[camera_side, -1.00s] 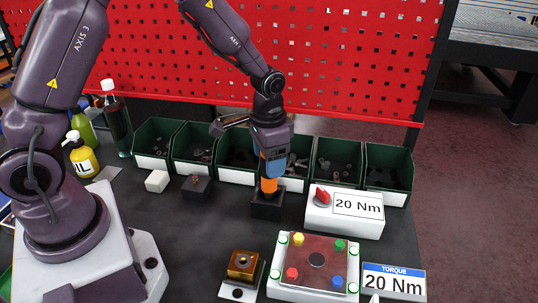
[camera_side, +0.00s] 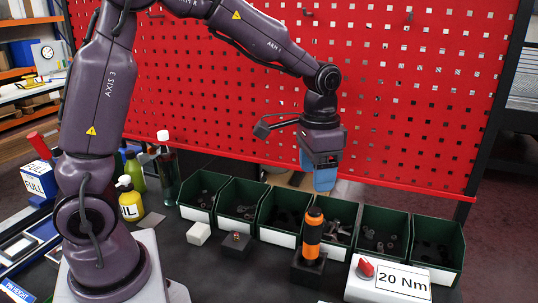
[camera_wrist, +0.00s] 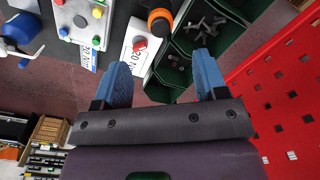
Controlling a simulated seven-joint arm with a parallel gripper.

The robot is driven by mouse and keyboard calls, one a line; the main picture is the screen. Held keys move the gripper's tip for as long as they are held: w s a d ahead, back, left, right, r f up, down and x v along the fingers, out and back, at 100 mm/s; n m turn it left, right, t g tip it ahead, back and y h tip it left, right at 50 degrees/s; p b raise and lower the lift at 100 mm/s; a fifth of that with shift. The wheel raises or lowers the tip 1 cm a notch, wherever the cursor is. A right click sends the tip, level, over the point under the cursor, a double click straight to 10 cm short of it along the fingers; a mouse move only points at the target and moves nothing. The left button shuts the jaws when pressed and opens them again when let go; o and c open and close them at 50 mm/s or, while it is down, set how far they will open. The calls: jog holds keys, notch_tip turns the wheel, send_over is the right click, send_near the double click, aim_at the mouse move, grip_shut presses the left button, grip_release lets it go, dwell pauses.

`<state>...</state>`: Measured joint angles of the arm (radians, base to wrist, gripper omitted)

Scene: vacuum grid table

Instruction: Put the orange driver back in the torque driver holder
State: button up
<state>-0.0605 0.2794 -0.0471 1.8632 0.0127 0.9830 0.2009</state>
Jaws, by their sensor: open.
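The orange driver (camera_side: 313,232), orange with black bands, stands upright in the black torque driver holder (camera_side: 309,271) on the dark table, in front of the green bins. In the wrist view the driver (camera_wrist: 160,20) shows from above at the top edge, beyond the fingertips. My gripper (camera_side: 318,184) is above and a little behind the driver, clear of it. In the wrist view my gripper (camera_wrist: 163,70) has its two blue fingers spread wide with nothing between them.
A row of green bins (camera_side: 385,236) with loose hardware stands behind the holder, below the red pegboard (camera_side: 420,100). A white box with a red knob and a "20 Nm" label (camera_side: 398,279) is to the right. A white block (camera_side: 199,233) and a dark block (camera_side: 236,244) lie left.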

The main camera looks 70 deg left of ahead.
jog(key=s+r+n+t, duration=0.1)
jog(key=s+r, duration=0.3)
jog(key=s, duration=0.5)
jog(key=s+r+n+t, duration=0.1)
jog(key=s+r+t, duration=0.3)
jog(key=s, duration=0.5)
jog(key=shift+s+d+r, duration=0.15)
jog(key=shift+d+r, duration=0.2)
jog(key=shift+r, duration=0.1)
